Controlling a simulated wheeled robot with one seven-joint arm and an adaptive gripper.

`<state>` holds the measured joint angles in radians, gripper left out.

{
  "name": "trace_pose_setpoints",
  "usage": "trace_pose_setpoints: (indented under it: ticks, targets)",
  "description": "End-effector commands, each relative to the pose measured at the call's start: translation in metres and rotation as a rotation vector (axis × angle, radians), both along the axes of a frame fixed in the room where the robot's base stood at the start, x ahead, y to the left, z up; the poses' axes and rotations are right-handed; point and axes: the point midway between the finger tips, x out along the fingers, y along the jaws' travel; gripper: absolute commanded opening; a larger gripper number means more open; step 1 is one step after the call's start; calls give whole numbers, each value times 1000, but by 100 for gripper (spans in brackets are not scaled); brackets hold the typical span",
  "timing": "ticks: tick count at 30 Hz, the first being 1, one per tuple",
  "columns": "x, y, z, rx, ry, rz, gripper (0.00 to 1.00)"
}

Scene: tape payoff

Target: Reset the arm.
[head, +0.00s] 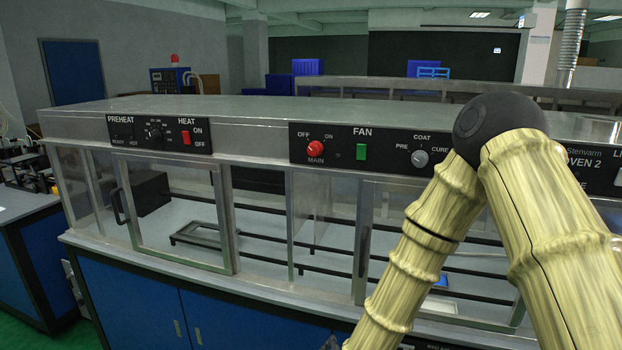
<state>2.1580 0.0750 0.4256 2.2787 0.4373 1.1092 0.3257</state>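My arm (545,215), in pale wood-like covers with a dark elbow joint, bends in the right part of the head view. It stands in front of the oven's right side. The upper link runs out at the lower right and the forearm slants down to the bottom edge. My gripper is not clearly visible; only a small dark piece shows at the bottom edge beside the forearm, and I cannot tell what it is.
A long metal oven (260,112) with glass doors and control panels stands close ahead on blue cabinets (140,305). A metal frame (195,234) lies inside it. A blue bench (30,255) is at the left. Green floor shows at the lower left.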

Motion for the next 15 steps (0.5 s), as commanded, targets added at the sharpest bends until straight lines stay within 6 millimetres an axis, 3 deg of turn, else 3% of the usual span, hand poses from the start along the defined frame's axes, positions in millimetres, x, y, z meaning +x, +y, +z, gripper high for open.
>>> trace_pose_setpoints:
  ticks: [1, 6, 11, 15]
  targets:
    - [-18, -9, -26, -30, 57, 34, 48]
    - [-78, -40, -98, -122, 231, 162, 48]
    - [-145, -70, -154, -193, 400, 289, 48]
    - [-210, -98, -192, -243, 552, 404, 48]
